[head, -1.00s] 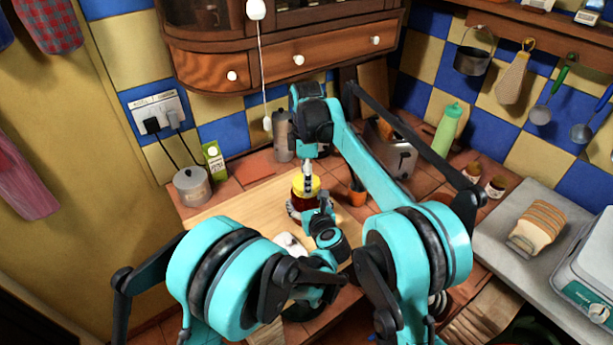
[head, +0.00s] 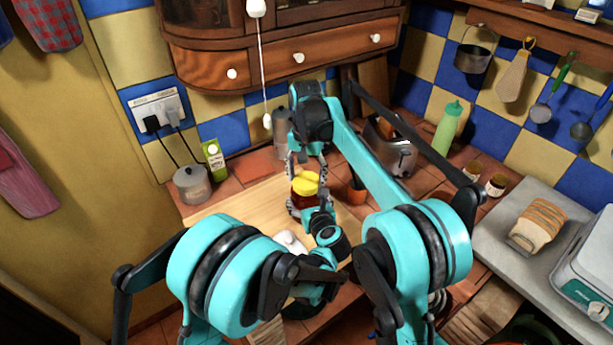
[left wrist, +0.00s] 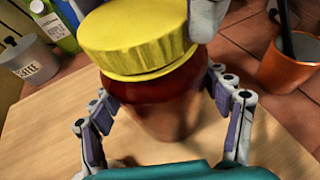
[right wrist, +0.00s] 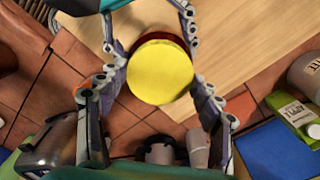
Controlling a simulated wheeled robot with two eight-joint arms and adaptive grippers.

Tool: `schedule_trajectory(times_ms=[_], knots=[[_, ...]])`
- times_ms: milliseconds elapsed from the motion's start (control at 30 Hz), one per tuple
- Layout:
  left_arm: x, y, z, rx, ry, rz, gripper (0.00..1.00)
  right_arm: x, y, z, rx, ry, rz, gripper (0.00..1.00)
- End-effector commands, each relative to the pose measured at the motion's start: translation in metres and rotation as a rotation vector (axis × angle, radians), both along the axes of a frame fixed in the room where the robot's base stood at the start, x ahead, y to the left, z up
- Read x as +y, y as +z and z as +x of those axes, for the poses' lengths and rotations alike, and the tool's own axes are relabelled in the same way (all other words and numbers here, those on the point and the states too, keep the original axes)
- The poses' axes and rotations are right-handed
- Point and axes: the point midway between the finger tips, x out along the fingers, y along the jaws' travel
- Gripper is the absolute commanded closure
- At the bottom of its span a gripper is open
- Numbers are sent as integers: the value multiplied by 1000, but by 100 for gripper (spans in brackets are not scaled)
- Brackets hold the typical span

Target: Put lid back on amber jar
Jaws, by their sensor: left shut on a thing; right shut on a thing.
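The amber jar (left wrist: 165,105), dark red-brown, stands upright on the wooden board. It also shows in the head view (head: 302,200). My left gripper (left wrist: 160,115) is shut around the jar's body, one finger on each side. The yellow lid (left wrist: 138,42) is at the jar's mouth; whether it is fully seated I cannot tell. My right gripper (right wrist: 158,80) reaches down from above and is shut on the lid, with fingers on opposite sides of its rim. In the right wrist view a dark red strip of the jar shows past the lid's far edge.
The wooden board (head: 235,210) is clear left of the jar. An orange pot (head: 356,192) stands close on the right, and a toaster (head: 391,152) behind it. A grey canister (head: 191,186) and green carton (head: 214,160) are at the back left.

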Motion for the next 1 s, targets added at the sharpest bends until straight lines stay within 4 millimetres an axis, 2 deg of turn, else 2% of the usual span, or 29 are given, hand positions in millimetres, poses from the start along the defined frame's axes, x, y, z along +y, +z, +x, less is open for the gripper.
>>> schedule_trajectory(times_ms=[300, 467, 633, 667, 733, 1000], knots=[[0, 0, 0, 1, 1, -1, 100, 0, 0, 0, 0, -788, 0, 49], [0, -1, 0, 2, 1, -1, 100, 0, 0, 0, 0, -1105, 0, 49], [0, -1, 0, 2, 1, -1, 100, 0, 0, 0, 1, -1132, -1, 49], [0, -1, 0, 2, 1, -1, 100, 0, 0, 0, 1, -1131, -1, 29], [0, -1, 0, 2, 1, -1, 100, 0, 0, 0, 1, -1131, -1, 11], [0, -1, 0, 2, 1, -1, 100, 0, -1, 0, 1, -1130, -1, 10]])
